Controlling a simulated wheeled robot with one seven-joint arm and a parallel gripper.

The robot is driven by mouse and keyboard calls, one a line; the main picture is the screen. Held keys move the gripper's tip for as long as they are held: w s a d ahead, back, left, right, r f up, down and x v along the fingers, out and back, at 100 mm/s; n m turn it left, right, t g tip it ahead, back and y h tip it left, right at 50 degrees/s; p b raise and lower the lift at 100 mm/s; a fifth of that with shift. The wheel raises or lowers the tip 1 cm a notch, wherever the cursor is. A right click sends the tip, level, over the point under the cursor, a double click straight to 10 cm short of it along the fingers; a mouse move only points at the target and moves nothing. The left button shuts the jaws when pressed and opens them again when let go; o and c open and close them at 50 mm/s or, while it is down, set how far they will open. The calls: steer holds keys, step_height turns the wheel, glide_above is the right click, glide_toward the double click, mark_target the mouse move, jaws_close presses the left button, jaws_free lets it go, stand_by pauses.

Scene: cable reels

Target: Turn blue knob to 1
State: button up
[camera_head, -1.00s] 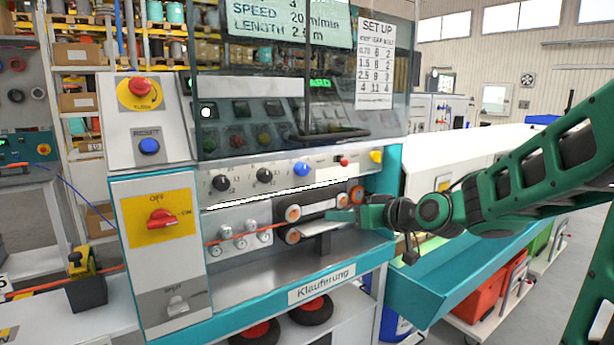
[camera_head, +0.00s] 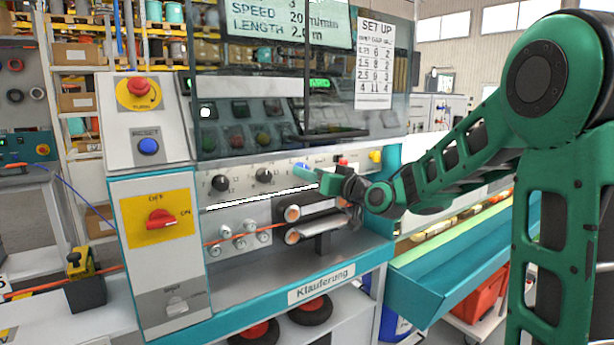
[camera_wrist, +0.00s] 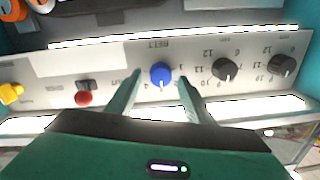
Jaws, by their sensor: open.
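The blue knob (camera_wrist: 161,75) sits on the light panel strip in the wrist view, between my two fingers. A pale pointer mark shows on it, toward the lower side of the picture, and the digits 1 and 4 are printed close by. My gripper (camera_wrist: 156,92) is open, with one finger on each side of the knob; I cannot tell whether either finger touches it. In the head view my gripper (camera_head: 308,170) is at the panel, and the blue knob (camera_head: 300,167) is mostly hidden behind it.
Two black knobs (camera_wrist: 226,69) (camera_wrist: 282,67) lie to the right in the wrist view. A red button (camera_wrist: 84,97) and a yellow knob (camera_wrist: 11,93) lie to the left. Rollers with an orange cable (camera_head: 292,214) are below the panel in the head view.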

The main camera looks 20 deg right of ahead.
steer(key=shift+x, duration=0.8)
steer(key=c, duration=1)
steer(key=shift+c, duration=0.2)
